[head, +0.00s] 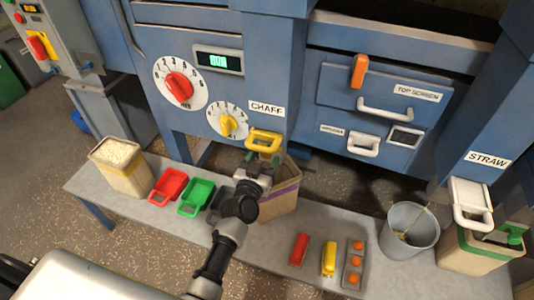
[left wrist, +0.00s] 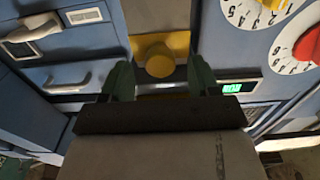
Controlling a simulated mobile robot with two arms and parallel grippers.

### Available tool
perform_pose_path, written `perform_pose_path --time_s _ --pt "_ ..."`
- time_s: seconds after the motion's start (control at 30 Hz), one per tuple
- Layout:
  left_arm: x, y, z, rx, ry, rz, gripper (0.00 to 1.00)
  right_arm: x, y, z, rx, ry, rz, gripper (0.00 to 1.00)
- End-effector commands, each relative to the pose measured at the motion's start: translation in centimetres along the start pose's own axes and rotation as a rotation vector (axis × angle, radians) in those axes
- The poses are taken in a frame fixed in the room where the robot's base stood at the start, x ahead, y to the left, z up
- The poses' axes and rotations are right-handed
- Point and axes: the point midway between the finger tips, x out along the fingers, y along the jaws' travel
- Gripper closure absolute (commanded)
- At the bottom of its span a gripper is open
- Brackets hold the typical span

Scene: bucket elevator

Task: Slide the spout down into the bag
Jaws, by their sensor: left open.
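The yellow spout handle (head: 264,138) is below the CHAFF label on the blue machine. An open brown bag with a purple band (head: 285,202) stands on the bench below it, partly hidden by my left arm. My left gripper (head: 262,158) is open, just below and in front of the yellow handle. In the left wrist view, the yellow part with a round knob (left wrist: 160,58) shows between the open fingers of my left gripper (left wrist: 160,82). I cannot tell whether they touch it. My right gripper is not in view.
The grey bench (head: 240,255) holds a filled bag (head: 122,172), red (head: 168,185) and green (head: 196,194) scoops, and a metal bucket (head: 408,230). A white handle (head: 470,203) is under the STRAW label at right. Dials and drawers are on the machine front.

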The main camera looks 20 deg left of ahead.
Motion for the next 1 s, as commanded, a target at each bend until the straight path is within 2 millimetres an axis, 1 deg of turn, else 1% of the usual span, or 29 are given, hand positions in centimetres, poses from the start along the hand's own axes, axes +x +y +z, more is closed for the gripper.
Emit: perform_pose_path --time_s 0.03,0.1,0.2,0.3,0.57,0.9,0.97,1.0 --pt "0.9 0.0 -0.1 -0.001 0.001 0.0 0.39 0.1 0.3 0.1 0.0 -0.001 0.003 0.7" --pt "1.7 0.0 0.0 -0.001 0.001 0.0 0.39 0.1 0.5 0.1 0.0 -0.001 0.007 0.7" --pt "2.5 0.0 0.0 0.0 0.0 -0.001 0.39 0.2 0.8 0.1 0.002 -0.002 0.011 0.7" --pt "2.9 0.0 0.0 0.0 0.0 -0.001 0.39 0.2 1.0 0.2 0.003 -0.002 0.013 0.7" --pt "3.0 0.0 0.0 0.0 -0.001 -0.001 0.39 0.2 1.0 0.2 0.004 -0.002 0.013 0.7" --pt "3.0 0.0 0.0 0.0 -0.001 0.0 0.91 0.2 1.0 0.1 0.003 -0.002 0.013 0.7" --pt "3.0 0.0 0.0 0.0 -0.001 0.0 1.0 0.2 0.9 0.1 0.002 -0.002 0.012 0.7" --pt "3.0 0.0 0.0 0.0 -0.001 0.0 1.0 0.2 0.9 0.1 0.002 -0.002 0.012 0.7"
